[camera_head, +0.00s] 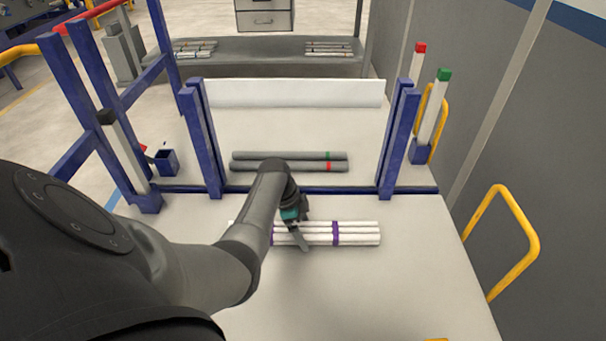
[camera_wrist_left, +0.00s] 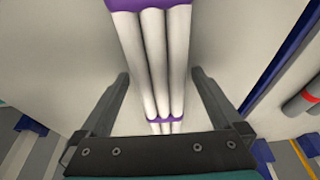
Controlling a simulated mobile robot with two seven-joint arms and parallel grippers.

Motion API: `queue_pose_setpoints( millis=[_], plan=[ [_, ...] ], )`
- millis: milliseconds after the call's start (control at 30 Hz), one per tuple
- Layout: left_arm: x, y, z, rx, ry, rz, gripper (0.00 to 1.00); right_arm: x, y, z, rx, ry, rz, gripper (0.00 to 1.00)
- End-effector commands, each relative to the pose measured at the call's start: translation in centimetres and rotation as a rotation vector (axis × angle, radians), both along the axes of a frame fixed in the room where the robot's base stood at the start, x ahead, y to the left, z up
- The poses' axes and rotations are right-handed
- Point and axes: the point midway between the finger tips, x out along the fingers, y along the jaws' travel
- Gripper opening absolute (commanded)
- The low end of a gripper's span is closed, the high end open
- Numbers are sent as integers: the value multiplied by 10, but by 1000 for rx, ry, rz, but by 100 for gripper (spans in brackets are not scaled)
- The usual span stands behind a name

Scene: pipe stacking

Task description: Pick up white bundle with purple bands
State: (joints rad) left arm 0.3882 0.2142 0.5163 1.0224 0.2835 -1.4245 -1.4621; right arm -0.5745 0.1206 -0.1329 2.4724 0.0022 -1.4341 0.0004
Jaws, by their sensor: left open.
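The white bundle with purple bands (camera_head: 357,234) lies flat on the pale table in the head view, running left to right. It is several white pipes held by two purple bands. My left gripper (camera_head: 298,236) is over the middle of the bundle, between the bands, and hides part of it. In the left wrist view, the bundle (camera_wrist_left: 152,75) runs between the two open fingers of my left gripper (camera_wrist_left: 160,80), with a gap on each side. I cannot tell how far down the fingers reach around it. My right gripper is not in view.
Two grey pipes (camera_head: 290,156), one with a green band and one with a red band, lie behind the bundle between blue posts (camera_head: 398,140). A yellow rail (camera_head: 520,235) stands at the right. The table (camera_head: 400,295) in front of the bundle is clear.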

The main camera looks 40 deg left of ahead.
Motion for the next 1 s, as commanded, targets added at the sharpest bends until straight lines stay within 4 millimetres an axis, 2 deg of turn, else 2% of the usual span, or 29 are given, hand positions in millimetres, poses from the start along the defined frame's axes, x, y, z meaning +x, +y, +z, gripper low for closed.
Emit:
queue_pose_setpoints(
  millis=[167,1000],
  plan=[
    [0,0,0,0,0,0,98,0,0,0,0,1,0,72],
    [0,0,0,0,0,0,3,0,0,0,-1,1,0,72]
  ],
)
